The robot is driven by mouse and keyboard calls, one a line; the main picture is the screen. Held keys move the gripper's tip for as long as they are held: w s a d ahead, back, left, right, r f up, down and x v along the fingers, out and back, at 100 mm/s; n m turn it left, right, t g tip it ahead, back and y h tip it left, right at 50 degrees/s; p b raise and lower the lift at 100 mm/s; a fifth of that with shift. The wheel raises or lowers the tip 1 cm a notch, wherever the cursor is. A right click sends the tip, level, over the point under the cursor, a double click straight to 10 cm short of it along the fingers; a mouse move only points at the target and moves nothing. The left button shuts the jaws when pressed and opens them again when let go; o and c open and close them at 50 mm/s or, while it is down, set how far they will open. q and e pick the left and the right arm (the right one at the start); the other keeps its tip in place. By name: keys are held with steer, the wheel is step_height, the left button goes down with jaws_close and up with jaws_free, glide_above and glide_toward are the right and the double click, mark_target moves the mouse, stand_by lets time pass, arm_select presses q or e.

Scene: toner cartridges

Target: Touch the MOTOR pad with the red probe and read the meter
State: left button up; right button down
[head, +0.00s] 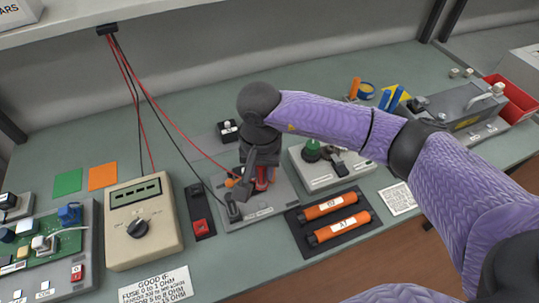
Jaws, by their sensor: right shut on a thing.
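My right gripper (257,184) reaches down over a grey test fixture (286,201) in the middle of the bench and is shut on the red probe (264,176), of which only a little red shows. A red lead runs down to it. The probe's tip and whatever it touches are hidden by the gripper. I cannot make out which pad is MOTOR. The black probe (232,209) stands on the fixture's left part, with a black lead. The beige meter (146,246) stands to the left, with a dial and a dark display (135,191); its reading is too small to tell. My left gripper is out of view.
A dark holder with a red block (200,227) lies between meter and fixture. Two orange cartridges (330,207) lie on a dark mat at right. A green board (40,245) is far left. A sign (155,285) lies in front. The leads hang from the shelf.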

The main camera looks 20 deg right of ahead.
mark_target(262, 190)
steer(key=shift+f, duration=0.3)
steer(key=shift+f+b, duration=1.95)
steer(key=shift+f, duration=0.9)
steer(key=shift+f+b, duration=0.6)
steer(key=shift+b, duration=0.35)
step_height(262, 190, up, 7)
steer(key=p, duration=0.4)
steer(key=shift+r, duration=0.1)
